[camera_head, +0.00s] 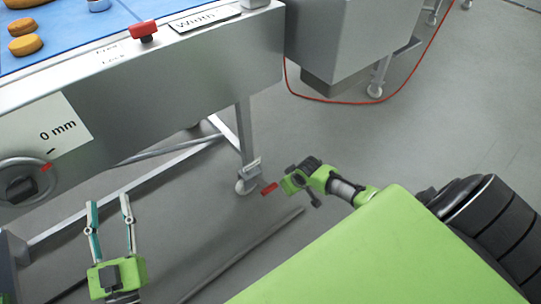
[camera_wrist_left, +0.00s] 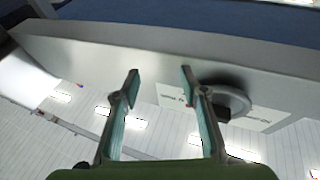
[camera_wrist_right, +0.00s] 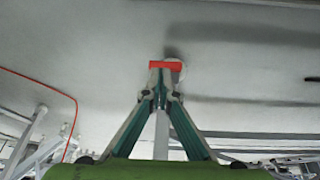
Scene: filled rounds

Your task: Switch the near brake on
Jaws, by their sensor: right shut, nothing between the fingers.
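The near caster (camera_head: 246,185) stands on the floor under the machine's leg. A red brake pedal (camera_head: 268,188) sticks out beside it, towards my right gripper. My right gripper (camera_wrist_right: 163,82) is shut and empty. In the right wrist view the red pedal (camera_wrist_right: 165,66) lies just beyond its fingertips; I cannot tell whether they touch. In the head view my right wrist is low, right of the pedal, and its fingers hardly show. My left gripper (camera_head: 108,203) is open and empty, in front of the machine's side; it also shows open in the left wrist view (camera_wrist_left: 158,82).
The machine has a handwheel (camera_head: 28,182) at the left, a red switch (camera_head: 143,31) on its edge and a blue belt (camera_head: 75,28) above. A brace bar runs low between its legs. The floor to the right is clear.

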